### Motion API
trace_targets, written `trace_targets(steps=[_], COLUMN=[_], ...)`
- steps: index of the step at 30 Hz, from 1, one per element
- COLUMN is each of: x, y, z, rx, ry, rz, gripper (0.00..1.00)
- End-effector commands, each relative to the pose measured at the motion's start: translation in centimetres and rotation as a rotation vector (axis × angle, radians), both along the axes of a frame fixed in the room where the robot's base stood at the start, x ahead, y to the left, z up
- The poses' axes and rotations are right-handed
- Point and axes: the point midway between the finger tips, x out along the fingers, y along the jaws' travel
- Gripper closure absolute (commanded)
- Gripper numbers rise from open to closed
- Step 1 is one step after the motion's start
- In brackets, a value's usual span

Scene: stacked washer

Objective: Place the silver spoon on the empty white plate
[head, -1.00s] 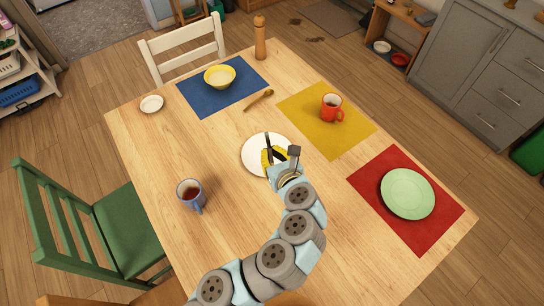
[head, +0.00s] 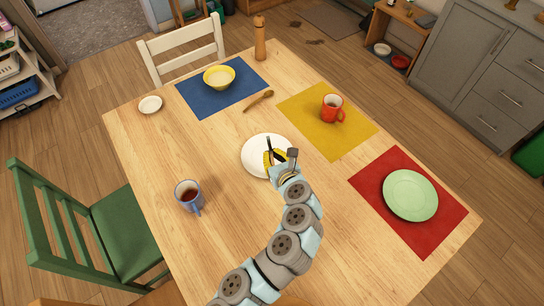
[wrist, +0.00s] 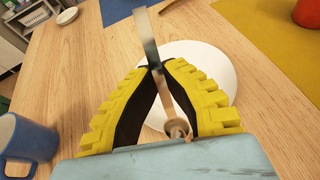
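The white plate (head: 251,162) lies on bare wood near the middle of the table and carries no food. It also shows behind my fingers in the wrist view (wrist: 212,62). My gripper (head: 274,155) is over the plate, its yellow-padded fingers closed together at the tips (wrist: 157,66). The silver spoon (wrist: 147,32) is pinched between them, its handle sticking out beyond the tips and its bowl end back between the fingers near the palm. In the head view the spoon (head: 269,144) looks dark. I cannot tell whether it touches the plate.
A blue mug (head: 188,196) with dark liquid stands left of the plate. A wooden spoon (head: 258,101) lies behind it. A red mug (head: 332,108) is on the yellow mat, a green plate (head: 410,195) on the red mat, a yellow bowl (head: 219,77) on the blue mat.

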Motion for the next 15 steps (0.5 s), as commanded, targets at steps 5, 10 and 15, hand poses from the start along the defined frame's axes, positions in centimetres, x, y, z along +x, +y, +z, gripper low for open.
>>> trace_targets(steps=[5,10,15], x=[0.04,0.02,0.01], y=[0.02,0.03,0.02], z=[-0.52,-0.51,-0.93], rx=[0.002,0.002,0.002], ry=[-0.001,-0.001,0.0], rz=[0.0,0.0,-0.001], gripper=[1.0,1.0,1.0])
